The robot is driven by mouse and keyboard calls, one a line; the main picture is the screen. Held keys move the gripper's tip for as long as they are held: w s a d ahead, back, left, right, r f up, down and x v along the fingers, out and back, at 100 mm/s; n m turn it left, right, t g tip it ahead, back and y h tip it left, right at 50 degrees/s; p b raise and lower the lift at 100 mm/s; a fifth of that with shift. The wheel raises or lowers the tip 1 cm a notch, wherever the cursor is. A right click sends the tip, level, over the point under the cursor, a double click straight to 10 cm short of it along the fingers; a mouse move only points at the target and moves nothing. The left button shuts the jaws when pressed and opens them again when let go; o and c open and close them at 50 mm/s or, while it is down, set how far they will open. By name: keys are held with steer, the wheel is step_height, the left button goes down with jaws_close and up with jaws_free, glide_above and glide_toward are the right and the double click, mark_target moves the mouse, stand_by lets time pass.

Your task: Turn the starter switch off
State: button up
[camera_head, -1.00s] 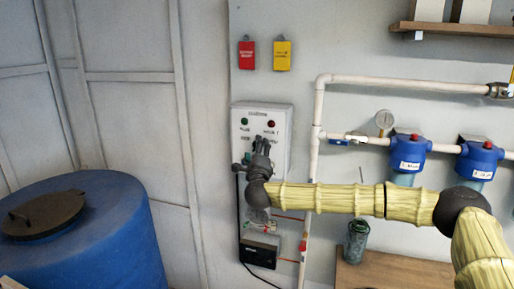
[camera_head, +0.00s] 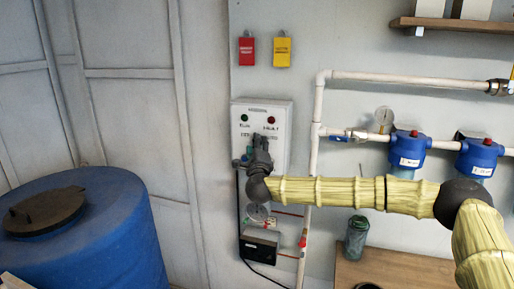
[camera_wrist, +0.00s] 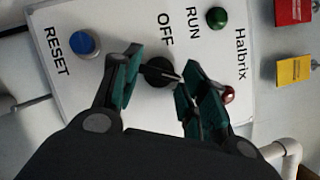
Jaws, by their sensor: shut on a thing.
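The starter box (camera_head: 279,123) is a white panel on the wall in the head view, with a green lamp and a red lamp. In the wrist view its face (camera_wrist: 120,25) carries the words RUN, OFF and RESET. The black rotary starter switch (camera_wrist: 158,72) sits beside the word OFF, its pointer slanting toward the lower right. My gripper (camera_wrist: 158,77) has its teal-padded fingers on either side of the knob, shut on it. In the head view my gripper (camera_head: 259,142) covers the switch.
A blue reset button (camera_wrist: 86,43) and a green lamp (camera_wrist: 216,17) lie near my fingers. Red (camera_head: 247,51) and yellow (camera_head: 282,52) tags hang above the box. White pipes (camera_head: 318,120) run close on its right. A blue barrel (camera_head: 100,225) stands left.

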steer(key=n+g+p, duration=0.1)
steer(key=n, duration=0.2)
steer(key=n+g+p, duration=0.1)
steer(key=n, duration=0.3)
steer(key=n+g+p, duration=0.1)
steer(key=n+g, duration=0.1)
steer(key=n, duration=0.1)
steer(key=shift+r+n, duration=0.3)
steer(key=shift+r, duration=0.1)
steer(key=shift+f, duration=0.1)
stand_by(0.5)
steer(key=o, duration=1)
steer(key=s, duration=0.4)
steer(key=s+r, duration=0.1)
steer(key=s, duration=0.3)
steer(key=s+r, duration=0.1)
steer(key=s, duration=0.2)
steer(key=shift+s+d+r, duration=0.15)
steer(key=shift+s+r, duration=0.1)
steer(key=shift+s, duration=0.15)
